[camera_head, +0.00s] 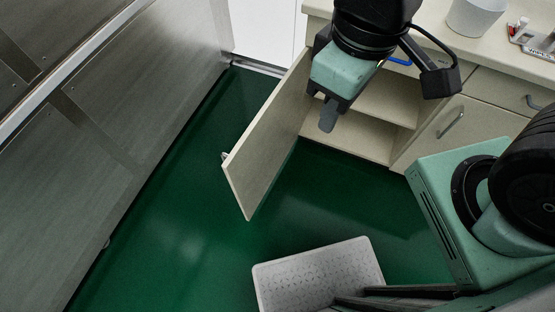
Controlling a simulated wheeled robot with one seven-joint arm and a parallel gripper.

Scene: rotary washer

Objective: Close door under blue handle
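The cabinet door (262,150) stands wide open, swung out to the left over the green floor. Its pale inner face shows, and a bit of its metal handle (225,156) pokes out past the outer edge. The blue handle (400,61) is on the drawer front above the open cabinet, partly hidden by my arm. My gripper (328,118) points down in front of the cabinet opening, to the right of the door's inner face. I cannot tell whether it touches the door. Its fingers overlap in this view, so their opening is unclear. No object shows in it.
The open cabinet shows a shelf (385,100). A closed door with a metal handle (451,124) is to its right. A white container (478,16) stands on the counter. A grey dotted-top object (320,275) is at the bottom. Grey metal panels line the left; green floor between is clear.

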